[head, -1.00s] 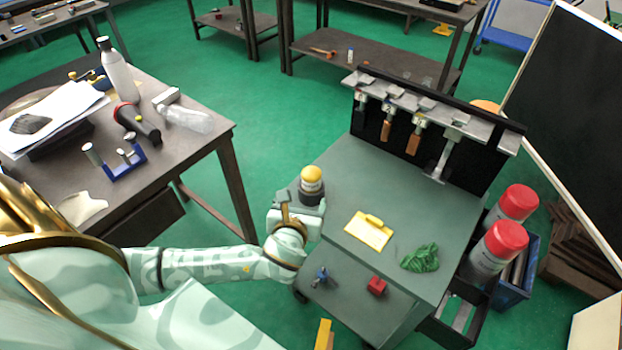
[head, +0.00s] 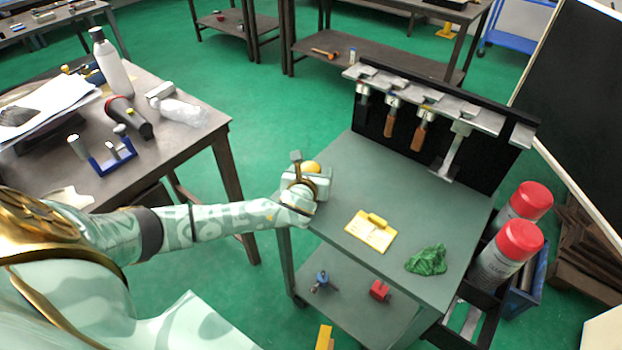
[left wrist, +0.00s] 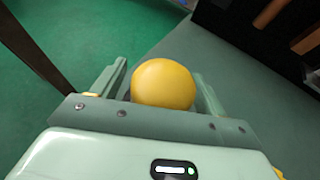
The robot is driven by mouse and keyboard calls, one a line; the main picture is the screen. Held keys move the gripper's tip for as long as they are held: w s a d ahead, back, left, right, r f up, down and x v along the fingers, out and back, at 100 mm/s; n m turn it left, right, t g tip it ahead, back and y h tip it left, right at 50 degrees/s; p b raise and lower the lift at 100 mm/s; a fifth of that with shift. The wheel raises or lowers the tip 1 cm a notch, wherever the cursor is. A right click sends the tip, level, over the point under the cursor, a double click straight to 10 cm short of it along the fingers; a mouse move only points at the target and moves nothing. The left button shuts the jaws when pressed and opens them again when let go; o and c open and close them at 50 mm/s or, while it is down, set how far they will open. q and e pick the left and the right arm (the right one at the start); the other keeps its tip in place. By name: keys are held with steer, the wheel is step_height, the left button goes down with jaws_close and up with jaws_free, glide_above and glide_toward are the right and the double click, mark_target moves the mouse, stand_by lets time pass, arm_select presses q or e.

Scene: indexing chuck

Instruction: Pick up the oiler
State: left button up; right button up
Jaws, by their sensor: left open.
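The oiler, which I take to be the thing with the round yellow top (head: 311,167), stands at the left edge of the grey cart top, partly hidden behind my left gripper (head: 314,182). In the left wrist view its yellow top (left wrist: 163,84) lies between the two fingers of my left gripper (left wrist: 160,76). The fingers are open, one on each side; I cannot tell whether they touch it. Its lower body is hidden there. My right gripper is not in view.
A cluttered bench (head: 170,150) is at the left.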

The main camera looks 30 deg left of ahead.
arm_select(q)
steer(key=c, duration=1.2)
steer(key=shift+r, duration=0.15)
